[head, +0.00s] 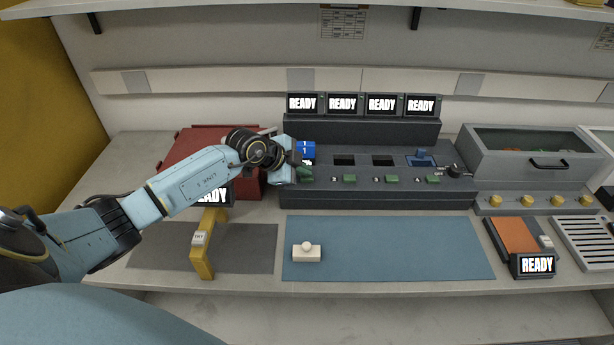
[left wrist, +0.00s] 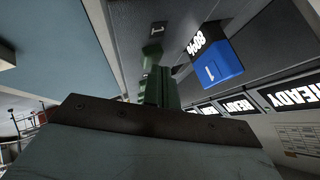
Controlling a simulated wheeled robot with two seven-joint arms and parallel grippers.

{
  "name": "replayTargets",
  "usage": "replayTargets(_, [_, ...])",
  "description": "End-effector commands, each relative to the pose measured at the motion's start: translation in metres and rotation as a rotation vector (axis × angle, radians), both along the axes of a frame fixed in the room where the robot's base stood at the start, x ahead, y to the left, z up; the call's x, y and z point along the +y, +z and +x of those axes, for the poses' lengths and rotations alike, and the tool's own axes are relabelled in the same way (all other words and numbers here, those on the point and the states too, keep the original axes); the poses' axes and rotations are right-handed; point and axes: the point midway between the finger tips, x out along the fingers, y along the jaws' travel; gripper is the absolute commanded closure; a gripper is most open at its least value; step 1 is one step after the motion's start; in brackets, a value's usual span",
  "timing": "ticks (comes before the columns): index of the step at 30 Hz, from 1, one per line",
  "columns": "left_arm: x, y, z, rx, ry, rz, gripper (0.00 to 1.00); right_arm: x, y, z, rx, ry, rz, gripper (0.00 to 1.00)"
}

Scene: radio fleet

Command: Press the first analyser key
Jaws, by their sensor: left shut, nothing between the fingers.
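The dark analyser (head: 400,185) stands at the back of the bench with a row of green keys along its front. The first analyser key (head: 306,173) is at the left end, partly hidden by my left gripper (head: 296,172). A blue radio marked 1 (head: 306,148) sits in the first slot behind it, and also shows in the left wrist view (left wrist: 217,68) beside an 80% readout. My left gripper is shut and empty, its tips at the first key. In the left wrist view green parts overlap there, and I cannot tell whether the tips touch the key. My right gripper is not in view.
A red case (head: 190,150) stands behind my left arm. A yellow stand (head: 207,250) is in front of it. A blue mat (head: 400,255) with a small white block (head: 307,252) lies before the analyser. A grey bin (head: 535,160) stands at right. Four READY screens top the analyser.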

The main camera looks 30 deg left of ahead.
Motion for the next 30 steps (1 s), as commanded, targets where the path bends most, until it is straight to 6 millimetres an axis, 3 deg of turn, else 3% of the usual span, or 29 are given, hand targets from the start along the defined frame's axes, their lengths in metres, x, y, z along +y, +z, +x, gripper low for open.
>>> replayTargets(23, [0.0, -0.007, 0.0, 0.002, 0.001, 0.001, 1.0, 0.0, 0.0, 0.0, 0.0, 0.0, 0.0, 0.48])
replayTargets(30, [0.0, 0.002, 0.0, 0.002, 0.001, 0.001, 1.0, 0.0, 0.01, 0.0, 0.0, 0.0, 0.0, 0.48])
